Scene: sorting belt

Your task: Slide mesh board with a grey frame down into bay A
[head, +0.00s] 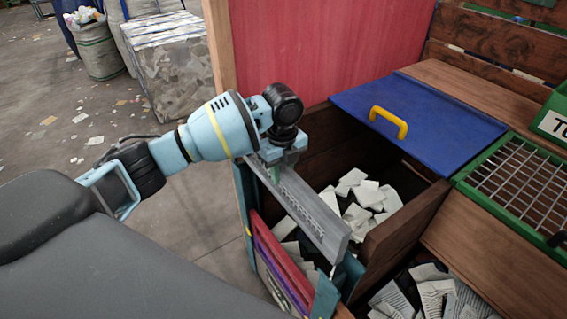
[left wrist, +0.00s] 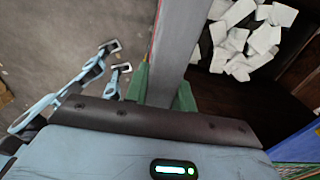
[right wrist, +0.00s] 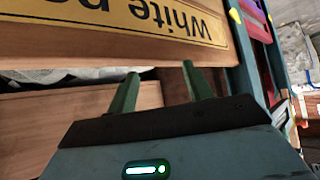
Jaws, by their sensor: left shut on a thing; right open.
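The mesh board with a grey frame (head: 308,212) is seen nearly edge-on in the head view, its long top edge slanting down to the right. My left gripper (head: 277,166) is shut on the far part of its upper edge. In the left wrist view the board (left wrist: 178,38) runs up from between the green fingers (left wrist: 163,90). The board is at the teal rack (head: 325,298), above or beside its red boards (head: 282,258); its lower edge is hidden. No bay A label is readable. My right gripper (right wrist: 161,88) is open and empty, in the right wrist view only.
A wooden bin with white pieces (head: 360,205) lies right of the board. A blue lid with a yellow handle (head: 388,122) and a green-framed grid (head: 515,185) are beyond. A "White p…" sign (right wrist: 130,18) is near my right gripper. Open floor lies left.

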